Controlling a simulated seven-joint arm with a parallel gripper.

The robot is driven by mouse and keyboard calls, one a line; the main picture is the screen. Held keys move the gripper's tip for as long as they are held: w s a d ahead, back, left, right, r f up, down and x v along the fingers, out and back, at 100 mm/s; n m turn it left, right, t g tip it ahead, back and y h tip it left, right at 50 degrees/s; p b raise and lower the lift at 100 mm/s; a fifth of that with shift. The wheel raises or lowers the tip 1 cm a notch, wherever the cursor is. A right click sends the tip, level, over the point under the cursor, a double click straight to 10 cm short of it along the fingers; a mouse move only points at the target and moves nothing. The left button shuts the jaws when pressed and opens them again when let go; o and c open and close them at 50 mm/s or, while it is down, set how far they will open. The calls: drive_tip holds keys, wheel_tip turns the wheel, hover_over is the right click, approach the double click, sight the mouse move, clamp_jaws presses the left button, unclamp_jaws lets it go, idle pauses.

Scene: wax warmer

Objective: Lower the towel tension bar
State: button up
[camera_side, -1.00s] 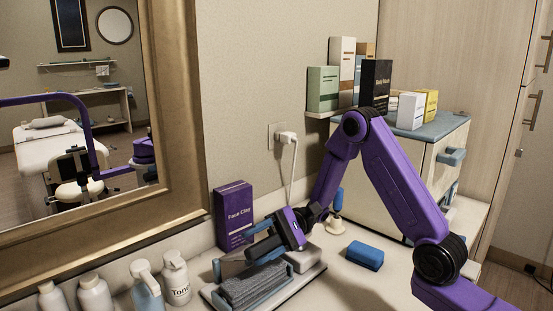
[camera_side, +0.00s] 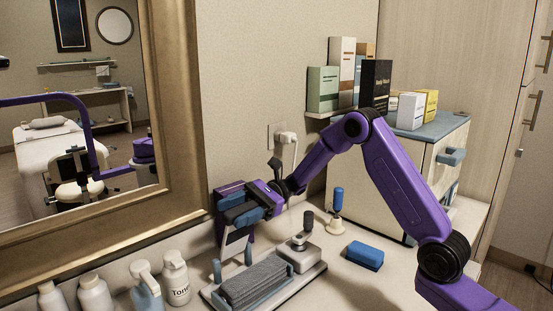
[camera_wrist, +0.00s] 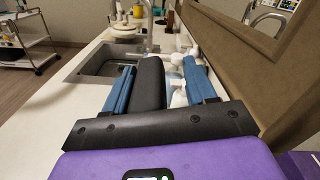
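The grey folded towel (camera_side: 255,284) lies on a low tray-like stand (camera_side: 300,286) in the side view. Blue posts (camera_side: 217,270) stand at its far end.
A blue-handled stamp (camera_side: 337,208) and a blue block (camera_side: 364,256) are farther right. White bottles (camera_side: 175,279) line the left, below the mirror.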

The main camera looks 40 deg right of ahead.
drive_tip(key=shift+w+r+m, duration=0.2)
drive_tip(key=shift+w+m, duration=0.5)
drive_tip(key=shift+w, duration=0.2)
drive_tip(key=w+d+m, duration=0.2)
drive_tip(key=d, duration=1.5)
wheel_tip(320, 180, up, 7)
drive_tip(key=w, duration=0.1)
drive_tip(key=shift+d+f, duration=0.2)
drive_tip(key=shift+d, duration=0.05)
wheel_tip(320, 180, down, 6)
drive_tip(key=s+f, duration=0.1)
drive_tip(key=s, duration=0.1)
drive_tip(key=a, duration=1.7)
drive_tip(key=shift+w+a+r+n, duration=0.25)
drive_tip(key=shift+w+n, duration=0.05)
